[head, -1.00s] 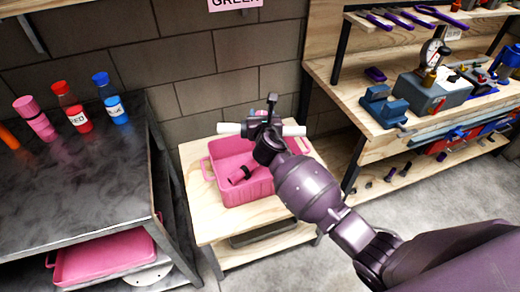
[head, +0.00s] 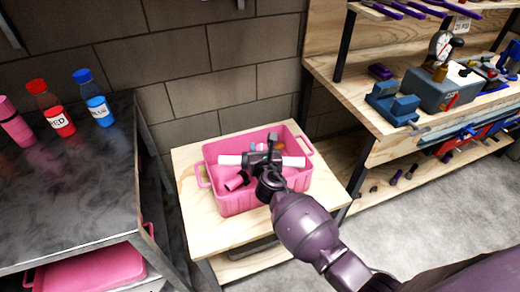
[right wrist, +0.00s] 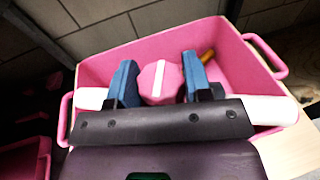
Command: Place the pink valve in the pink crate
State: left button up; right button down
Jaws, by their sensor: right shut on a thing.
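The pink crate (head: 250,198) stands on a small wooden table, open at the top. My right gripper (head: 265,150) is over and partly within the crate's outline, near its far side. In the right wrist view my right gripper (right wrist: 157,78) has its blue fingers closed on a round pink valve (right wrist: 160,84) with a white stripe, and the crate's walls (right wrist: 105,68) surround it. How far the valve is above the crate floor is not clear. My left gripper is not in view.
A pink-and-black cylinder (head: 235,183) lies in the crate. A dark metal table (head: 70,200) at the left holds red (head: 52,110) and blue (head: 94,98) bottles. The wooden table (head: 200,225) is clear around the crate. A workbench (head: 345,95) with tools stands at the right.

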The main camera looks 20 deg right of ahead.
jog(key=shift+r, duration=0.2)
jog(key=shift+f, duration=0.55)
jog(key=shift+f+b, duration=0.1)
jog(key=shift+b, duration=0.2)
jog(key=c, duration=0.5)
grip_release()
jog(key=shift+c, duration=0.2)
